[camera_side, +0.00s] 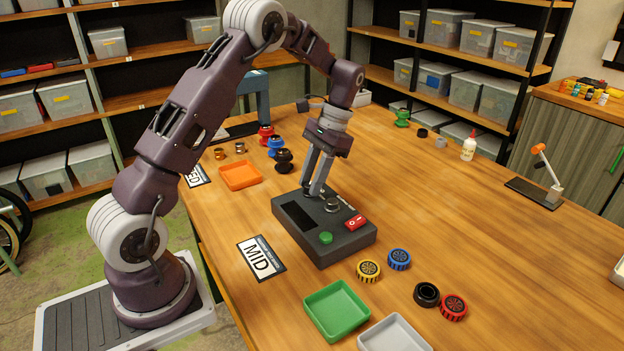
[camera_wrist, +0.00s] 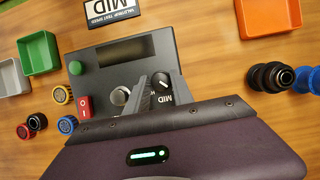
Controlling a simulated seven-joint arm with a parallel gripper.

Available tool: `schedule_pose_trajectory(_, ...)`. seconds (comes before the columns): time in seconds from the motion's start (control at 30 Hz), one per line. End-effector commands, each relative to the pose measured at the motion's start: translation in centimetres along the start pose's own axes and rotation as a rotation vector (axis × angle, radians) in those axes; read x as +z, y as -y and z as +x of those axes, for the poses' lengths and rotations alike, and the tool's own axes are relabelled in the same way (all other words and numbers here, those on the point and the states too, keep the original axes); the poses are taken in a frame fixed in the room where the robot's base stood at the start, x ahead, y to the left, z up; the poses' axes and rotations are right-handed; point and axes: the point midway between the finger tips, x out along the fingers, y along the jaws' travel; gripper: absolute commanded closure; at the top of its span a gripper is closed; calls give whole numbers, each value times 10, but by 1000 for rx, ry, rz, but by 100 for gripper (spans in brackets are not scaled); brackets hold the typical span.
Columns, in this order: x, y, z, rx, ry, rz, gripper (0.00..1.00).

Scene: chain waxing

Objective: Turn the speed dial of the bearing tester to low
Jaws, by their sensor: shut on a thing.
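The bearing tester (camera_side: 345,250) is a dark box on the wooden table; it also shows in the wrist view (camera_wrist: 158,40). It has a dark screen (camera_wrist: 124,52), a green button (camera_side: 326,238), a red rocker switch (camera_side: 355,222), a silver knob (camera_side: 332,205) and a black speed dial (camera_wrist: 161,84) with a white mark. A label beside the dial reads MID. My gripper (camera_side: 316,189) points down at the tester's back left part, with its fingers shut on the dial from both sides. In the side view the fingers hide the dial.
A MID card (camera_side: 262,258) lies in front of the tester. Yellow and blue ring parts (camera_side: 369,270) and a green tray (camera_side: 338,310) stand close at the front right. An orange tray (camera_side: 240,176) and dark spools (camera_side: 284,161) are behind left. The table's right side has free room.

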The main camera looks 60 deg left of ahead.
Motion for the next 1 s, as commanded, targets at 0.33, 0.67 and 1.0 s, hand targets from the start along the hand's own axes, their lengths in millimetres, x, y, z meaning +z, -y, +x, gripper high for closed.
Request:
schedule_pose_trajectory(0.33,0,0,-1,0,-3,-1,54)
schedule_pose_trajectory(0.67,0,0,-2,-1,-2,0,51)
schedule_pose_trajectory(1.0,-1,0,-63,-1,-4,-1,51)
